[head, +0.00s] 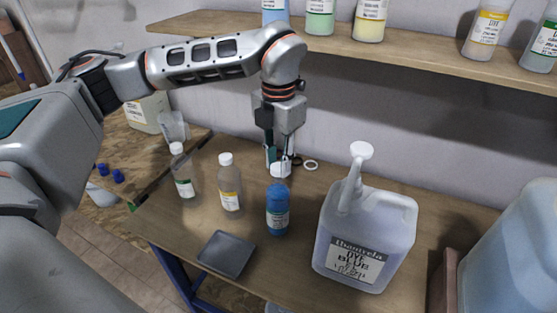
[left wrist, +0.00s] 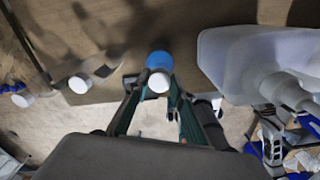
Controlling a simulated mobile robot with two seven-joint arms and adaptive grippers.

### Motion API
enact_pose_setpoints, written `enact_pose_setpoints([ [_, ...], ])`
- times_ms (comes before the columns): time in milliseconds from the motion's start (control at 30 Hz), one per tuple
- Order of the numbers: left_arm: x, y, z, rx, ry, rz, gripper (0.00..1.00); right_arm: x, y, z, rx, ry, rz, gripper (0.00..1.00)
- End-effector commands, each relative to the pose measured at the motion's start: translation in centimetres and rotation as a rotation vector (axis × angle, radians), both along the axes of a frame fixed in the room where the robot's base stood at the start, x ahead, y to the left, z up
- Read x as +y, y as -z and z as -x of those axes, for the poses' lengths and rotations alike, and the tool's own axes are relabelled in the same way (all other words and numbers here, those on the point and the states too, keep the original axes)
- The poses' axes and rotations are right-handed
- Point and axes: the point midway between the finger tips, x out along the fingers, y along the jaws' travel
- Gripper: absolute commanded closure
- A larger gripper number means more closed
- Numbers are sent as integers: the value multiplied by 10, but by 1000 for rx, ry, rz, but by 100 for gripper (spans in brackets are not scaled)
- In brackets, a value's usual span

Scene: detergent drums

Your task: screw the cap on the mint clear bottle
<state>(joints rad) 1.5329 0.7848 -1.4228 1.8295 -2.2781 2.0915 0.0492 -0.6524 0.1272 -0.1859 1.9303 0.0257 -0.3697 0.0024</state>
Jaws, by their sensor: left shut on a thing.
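My left gripper (head: 279,164) points down from above and is shut on a white cap (head: 281,171). The cap is at the top of a bottle with blue liquid (head: 278,210), which stands upright on the table. In the left wrist view the white cap (left wrist: 158,82) sits between the fingertips (left wrist: 152,92), in line with the blue bottle (left wrist: 159,61). I cannot tell how tightly the cap sits on the neck. The labels are too small to read, so I cannot tell which bottle is mint clear. My right gripper is not in view.
A clear bottle with a green label (head: 185,180) and one with a yellow label (head: 230,188), both white-capped, stand left. A large jug (head: 367,235) stands close right. A dark tray (head: 227,254) lies in front. A white ring (head: 311,165) lies behind. A shelf (head: 400,55) hangs above.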

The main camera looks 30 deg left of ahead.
Motion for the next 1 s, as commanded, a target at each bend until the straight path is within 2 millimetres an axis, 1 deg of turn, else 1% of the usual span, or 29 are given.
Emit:
enact_pose_setpoints([
  [300, 0, -1, 0, -1, 0, 0, 83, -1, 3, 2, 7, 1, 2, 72],
  [533, 0, -4, 0, -1, 0, -1, 83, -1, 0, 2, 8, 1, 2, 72],
  [1000, 0, -3, 0, -1, 0, 0, 83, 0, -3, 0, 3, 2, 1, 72],
])
